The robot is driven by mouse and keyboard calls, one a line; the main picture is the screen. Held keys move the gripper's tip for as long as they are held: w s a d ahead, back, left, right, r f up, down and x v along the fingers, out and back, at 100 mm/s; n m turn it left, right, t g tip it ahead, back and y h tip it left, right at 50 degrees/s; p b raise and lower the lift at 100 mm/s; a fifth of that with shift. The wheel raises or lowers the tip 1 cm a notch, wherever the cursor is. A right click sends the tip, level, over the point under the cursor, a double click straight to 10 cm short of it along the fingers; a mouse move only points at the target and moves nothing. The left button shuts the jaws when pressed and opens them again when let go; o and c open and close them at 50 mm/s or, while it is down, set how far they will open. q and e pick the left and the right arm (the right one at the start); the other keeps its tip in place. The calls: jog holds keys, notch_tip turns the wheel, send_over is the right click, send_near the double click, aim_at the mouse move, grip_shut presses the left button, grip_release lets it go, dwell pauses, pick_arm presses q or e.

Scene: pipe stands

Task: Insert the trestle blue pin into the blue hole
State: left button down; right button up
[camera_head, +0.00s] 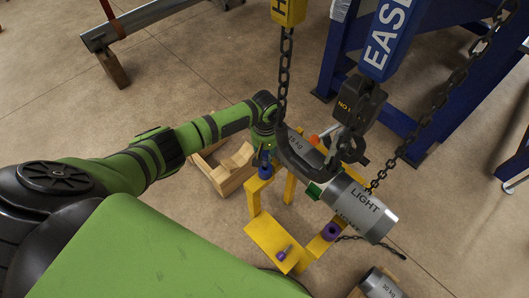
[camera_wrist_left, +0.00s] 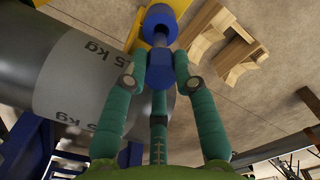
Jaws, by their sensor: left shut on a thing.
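My left gripper (camera_head: 264,150) is shut on the blue pin (camera_wrist_left: 159,72), which stands between its teal fingertips in the left wrist view. The blue hole (camera_wrist_left: 161,18) is a blue collar with a dark opening, just beyond the pin. In the head view the blue collar (camera_head: 265,171) sits on the left post of the yellow trestle (camera_head: 270,238), right below the gripper. The pin's end appears very close to the opening; I cannot tell whether it has entered. My right gripper is not in view.
A silver pipe (camera_head: 352,205) marked LIGHT hangs by a chain (camera_head: 284,75) and hook, close right of my left gripper. The trestle has a purple collar (camera_head: 330,231) and a purple pin (camera_head: 285,252). A wooden cradle (camera_head: 228,168) stands behind. A blue frame (camera_head: 345,55) is at back right.

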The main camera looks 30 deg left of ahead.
aim_at(265, 161)
pick_arm(q)
jog(key=shift+p, duration=0.75)
dwell(0.8)
jog(key=shift+f+b, duration=1.9)
jog(key=shift+f, duration=1)
jog(key=c, duration=0.9)
grip_release()
jog(key=shift+r, duration=0.2)
